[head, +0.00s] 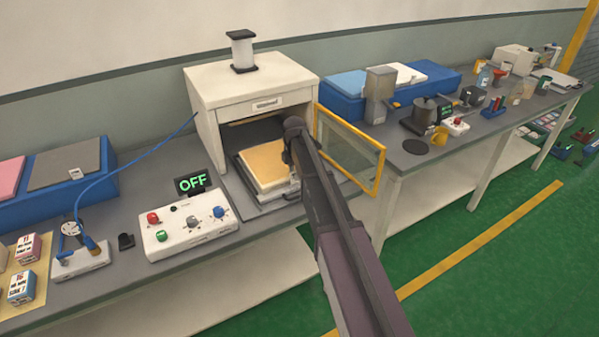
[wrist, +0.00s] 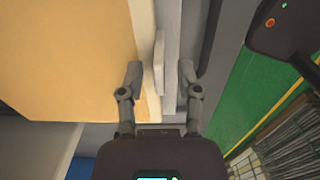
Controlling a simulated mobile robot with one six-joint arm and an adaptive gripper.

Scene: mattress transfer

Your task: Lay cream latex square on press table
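A cream-tan square (head: 265,163) lies flat on a pale block on the pulled-out press table (head: 262,198), in front of the open white press box (head: 215,125). In the wrist view the square (wrist: 65,60) fills the upper left. My gripper (wrist: 160,72) is open at the right edge of the square and its block. A small pale upright plate (wrist: 159,62) shows between the fingers, which look apart from it.
A yellow-framed glass door (head: 350,150) stands open right of the box. A control box (head: 190,220) with buttons and an OFF display (head: 192,183) stands left. The green floor in front is clear.

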